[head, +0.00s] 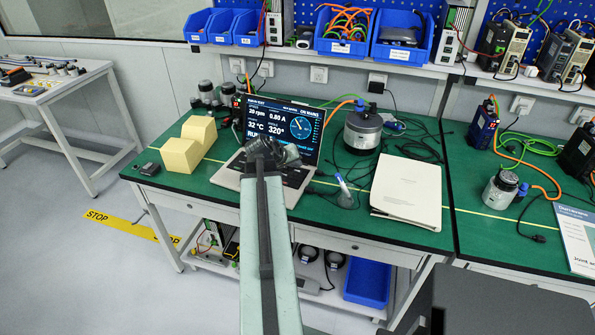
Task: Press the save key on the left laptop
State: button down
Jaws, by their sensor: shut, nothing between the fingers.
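The open laptop (312,121) stands on the green bench top at the middle left. My arm reaches up from the bottom of the head view, and my gripper (268,152) is in front of the lower part of the screen, over the keyboard area. The gripper looks small and dark, and is shut and empty. The arm and gripper hide most of the keyboard (228,178), so I cannot make out the save key or tell whether the fingers touch anything.
Yellow blocks (181,154) stand left of the laptop. Right of it are a grey motor (362,133), a tool with a pale blue handle (344,190) and a paper stack (407,188). Blue bins (343,46) sit on the shelf above.

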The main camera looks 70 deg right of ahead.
dwell(0.5)
jog(key=shift+f+b, duration=0.45)
jog(key=shift+f+b, duration=0.3)
dwell(0.3)
jog(key=shift+s+a+f+b, duration=0.1)
jog(key=shift+a+f+b, duration=0.1)
jog(key=shift+f+b, duration=0.1)
dwell(0.6)
jog(key=shift+r, duration=0.2)
jog(key=shift+d+r+p, duration=0.15)
jog(key=shift+r+p, duration=0.4)
jog(key=shift+p, duration=0.25)
jog(key=shift+r, duration=0.1)
